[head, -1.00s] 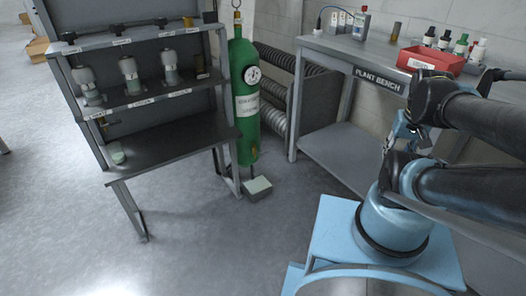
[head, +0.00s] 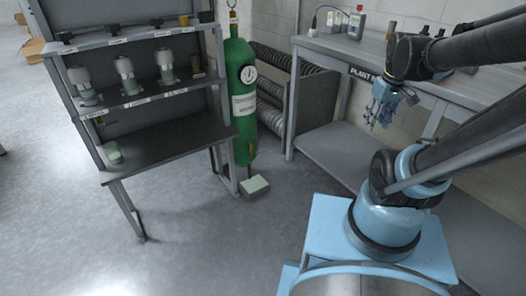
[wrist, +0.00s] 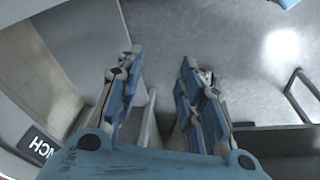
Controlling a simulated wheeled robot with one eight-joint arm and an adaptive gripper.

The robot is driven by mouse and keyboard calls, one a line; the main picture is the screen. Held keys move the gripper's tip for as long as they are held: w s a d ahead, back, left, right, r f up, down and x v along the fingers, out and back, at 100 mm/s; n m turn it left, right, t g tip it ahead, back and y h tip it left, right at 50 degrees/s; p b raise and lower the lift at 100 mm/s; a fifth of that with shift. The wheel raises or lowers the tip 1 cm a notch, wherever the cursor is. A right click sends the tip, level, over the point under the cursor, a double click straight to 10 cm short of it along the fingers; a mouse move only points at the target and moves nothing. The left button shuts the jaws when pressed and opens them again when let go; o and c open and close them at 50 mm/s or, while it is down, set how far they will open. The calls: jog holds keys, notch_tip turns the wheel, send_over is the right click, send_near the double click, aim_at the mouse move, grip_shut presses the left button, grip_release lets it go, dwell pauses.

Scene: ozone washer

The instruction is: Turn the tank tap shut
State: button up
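The tank is a tall green cylinder (head: 241,120) with a round white gauge and a pale label. It stands upright between the shelf rack and the bench in the head view. A small brass-coloured fitting (head: 233,15) sits at its top; I cannot tell how its tap is turned. My gripper (head: 380,112) hangs in front of the bench, well to the right of the tank and apart from it. In the wrist view my gripper (wrist: 160,58) has its two fingers spread with nothing between them. The tank does not show clearly in the wrist view.
A grey rack (head: 150,95) with several grey-capped bottles stands left of the tank. The plant bench (head: 335,45) with bottles on top is at the right. A small box (head: 254,187) lies on the floor by the tank. The floor ahead is clear.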

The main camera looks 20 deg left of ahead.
jog(key=w+a+f+n, duration=0.3)
jog(key=w+a+n, duration=0.3)
jog(key=w+a, duration=0.55)
jog(key=w+a+f+n, duration=0.2)
jog(key=w+a+n, duration=0.4)
jog(key=w+a, duration=0.55)
jog(key=w+a+f+n, duration=0.2)
jog(key=a+f+n, duration=0.1)
jog(key=a+f, duration=0.5)
jog(key=w+a+f+n+y, duration=0.1)
jog(key=w+a+f+n, duration=0.25)
jog(key=a+f, duration=0.4)
jog(key=w+a+f+n, duration=0.1)
jog(key=a+f+n, duration=0.3)
jog(key=a+f, duration=0.4)
jog(key=shift+g, duration=0.4)
jog(key=f, duration=0.5)
jog(key=w+a+f, duration=0.1)
jog(key=f, duration=0.5)
jog(key=w+f, duration=0.1)
jog(key=f, duration=0.5)
jog(key=shift+w+a+f, duration=0.2)
jog(key=shift+a+f, duration=0.05)
grip_shut()
